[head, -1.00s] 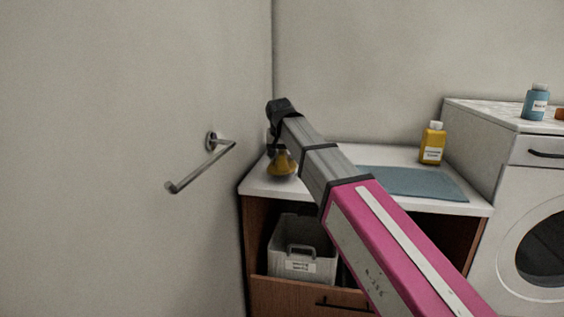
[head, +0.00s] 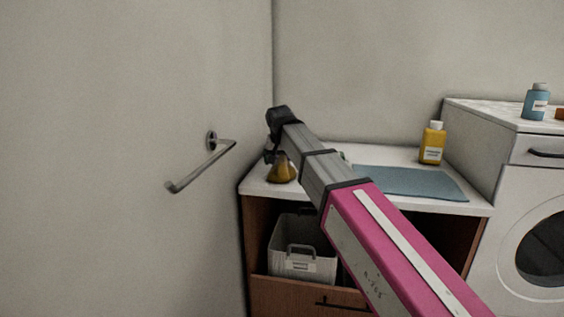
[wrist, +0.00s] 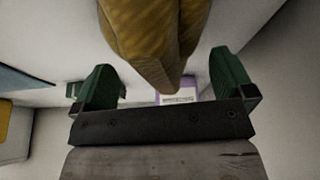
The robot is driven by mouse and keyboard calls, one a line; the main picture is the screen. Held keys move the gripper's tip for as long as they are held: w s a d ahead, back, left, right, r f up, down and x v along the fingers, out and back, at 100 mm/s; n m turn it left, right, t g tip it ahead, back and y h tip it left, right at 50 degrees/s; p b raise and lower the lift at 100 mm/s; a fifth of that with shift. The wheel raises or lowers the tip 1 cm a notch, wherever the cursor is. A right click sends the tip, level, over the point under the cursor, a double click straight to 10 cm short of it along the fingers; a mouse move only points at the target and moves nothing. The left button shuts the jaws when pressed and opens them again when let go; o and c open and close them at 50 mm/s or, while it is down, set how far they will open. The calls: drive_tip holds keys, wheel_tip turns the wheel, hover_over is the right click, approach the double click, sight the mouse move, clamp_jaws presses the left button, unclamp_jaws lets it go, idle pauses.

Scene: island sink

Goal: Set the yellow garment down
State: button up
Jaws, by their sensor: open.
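The yellow garment (head: 283,170) is a bunched, mustard-coloured cloth at the left end of the white counter, below the end of my arm in the head view. In the wrist view the garment (wrist: 155,40) hangs into the picture from the top, narrowing to a point between the fingers. My gripper (wrist: 165,80) is open, its two green fingertips standing wide apart on either side of the garment, with gaps visible on both sides. In the head view my wrist hides most of the gripper, and I cannot tell how much of the garment touches the counter.
The white counter (head: 262,184) meets the wall on the left, where a towel bar (head: 203,167) sticks out. A blue mat (head: 410,184) and a yellow bottle (head: 432,143) are to the right. A grey bin (head: 300,262) sits below. A purple-edged labelled item (wrist: 178,97) lies beyond the garment.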

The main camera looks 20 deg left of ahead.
drive_tip(key=v, duration=1.1)
drive_tip(key=shift+r, duration=0.25)
drive_tip(key=shift+s, duration=0.1)
